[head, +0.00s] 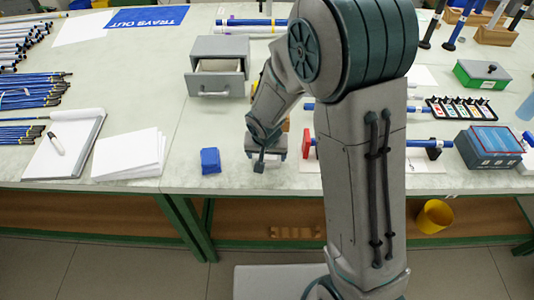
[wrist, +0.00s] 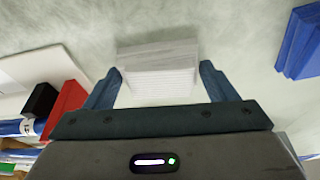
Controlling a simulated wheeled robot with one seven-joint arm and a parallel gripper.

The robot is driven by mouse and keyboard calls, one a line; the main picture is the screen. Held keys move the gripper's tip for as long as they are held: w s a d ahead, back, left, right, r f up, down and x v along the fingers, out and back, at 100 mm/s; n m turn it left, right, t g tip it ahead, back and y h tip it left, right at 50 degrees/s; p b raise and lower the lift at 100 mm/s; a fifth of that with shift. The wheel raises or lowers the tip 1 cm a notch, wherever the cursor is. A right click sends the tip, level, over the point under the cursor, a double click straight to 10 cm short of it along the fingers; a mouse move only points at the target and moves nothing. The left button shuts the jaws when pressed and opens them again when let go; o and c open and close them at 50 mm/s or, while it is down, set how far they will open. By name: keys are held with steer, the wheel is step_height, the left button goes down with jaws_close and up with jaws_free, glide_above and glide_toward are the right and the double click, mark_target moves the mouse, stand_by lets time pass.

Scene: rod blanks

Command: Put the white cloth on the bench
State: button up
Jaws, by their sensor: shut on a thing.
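My gripper (head: 258,164) is low over the front of the bench (head: 290,182), between a blue folded block (head: 210,160) and a red-ended fixture. In the wrist view my gripper (wrist: 160,76) is shut on the white cloth (wrist: 158,82), a pale folded bundle with fine lines on its near face, held between the two dark fingers. The pale green bench top (wrist: 235,50) lies beneath it. I cannot tell whether the cloth touches the bench. In the head view my gripper and arm hide the cloth.
A grey drawer unit (head: 218,55) with its drawer open stands behind. White paper (head: 128,154) and a notepad (head: 62,148) lie left. A red block (head: 306,143) with a blue rod is close right. A blue-grey box (head: 488,148) is farther right. Bench around the blue block is clear.

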steer(key=shift+f, duration=0.1)
steer(key=o, duration=0.9)
steer(key=shift+o, duration=0.2)
steer(key=shift+s+r, duration=0.1)
steer(key=shift+r, duration=0.5)
steer(key=v, duration=1.1)
steer(key=s+d+r, duration=0.3)
steer(key=s+d, duration=0.4)
steer(key=s+d+r+n, duration=0.1)
steer(key=s+d+r, duration=0.3)
steer(key=s+d, duration=0.3)
steer(key=shift+s+r, duration=0.25)
steer(key=shift+s, duration=0.3)
